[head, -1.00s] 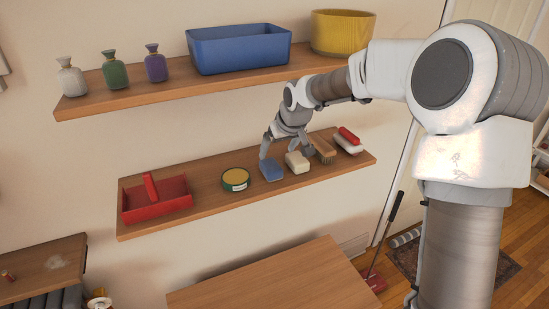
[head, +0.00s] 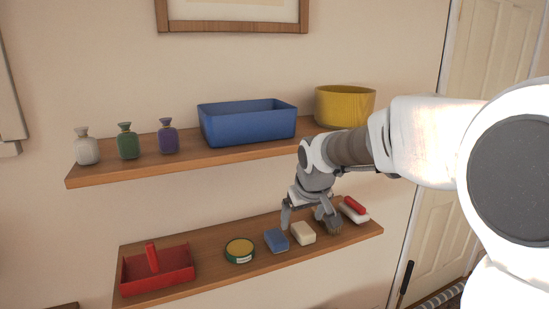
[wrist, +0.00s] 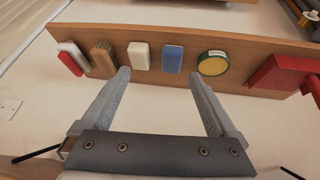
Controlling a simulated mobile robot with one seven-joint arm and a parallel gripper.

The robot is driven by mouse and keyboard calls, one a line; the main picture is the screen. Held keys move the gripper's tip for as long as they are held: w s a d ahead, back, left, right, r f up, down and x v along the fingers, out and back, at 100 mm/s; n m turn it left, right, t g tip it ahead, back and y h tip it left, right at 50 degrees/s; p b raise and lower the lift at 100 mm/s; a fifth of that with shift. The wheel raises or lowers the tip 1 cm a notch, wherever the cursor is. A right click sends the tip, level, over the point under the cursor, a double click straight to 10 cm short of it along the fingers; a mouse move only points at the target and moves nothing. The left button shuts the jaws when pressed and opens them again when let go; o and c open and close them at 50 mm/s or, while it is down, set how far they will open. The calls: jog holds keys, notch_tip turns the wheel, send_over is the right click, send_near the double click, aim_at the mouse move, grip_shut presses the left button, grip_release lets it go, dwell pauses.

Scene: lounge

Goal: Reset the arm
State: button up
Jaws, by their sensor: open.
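My gripper (head: 304,216) is open and empty above the right part of the lower shelf (head: 211,252). In the wrist view its two fingers (wrist: 160,88) are spread wide, apart from the things on the shelf. On that shelf, in the head view, a blue block (head: 276,240) and a cream block (head: 303,233) lie side by side, below the gripper. A wooden brush (head: 332,226) is partly hidden behind a finger. My arm reaches in from the right.
A red caddy (head: 157,272), a round green tin (head: 240,250) and a red-and-white brush (head: 354,210) also sit on the lower shelf. The upper shelf (head: 110,174) above holds several bottles, a blue bin (head: 247,124) and a yellow pot (head: 344,106).

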jog(key=s+d+r+m+h, duration=0.1)
jog(key=s+d+r, duration=0.2)
jog(key=s, duration=0.5)
jog(key=s+d+r+m, duration=0.2)
jog(key=s+d+r, duration=0.1)
jog(key=s, duration=0.4)
jog(key=s+d+f, duration=0.1)
jog(key=s, duration=0.5)
jog(key=s+f, duration=0.2)
jog(key=s, duration=0.5)
jog(key=shift+s+d+f+m, duration=0.25)
jog(key=shift+d+m, duration=0.1)
jog(key=shift+m, duration=0.05)
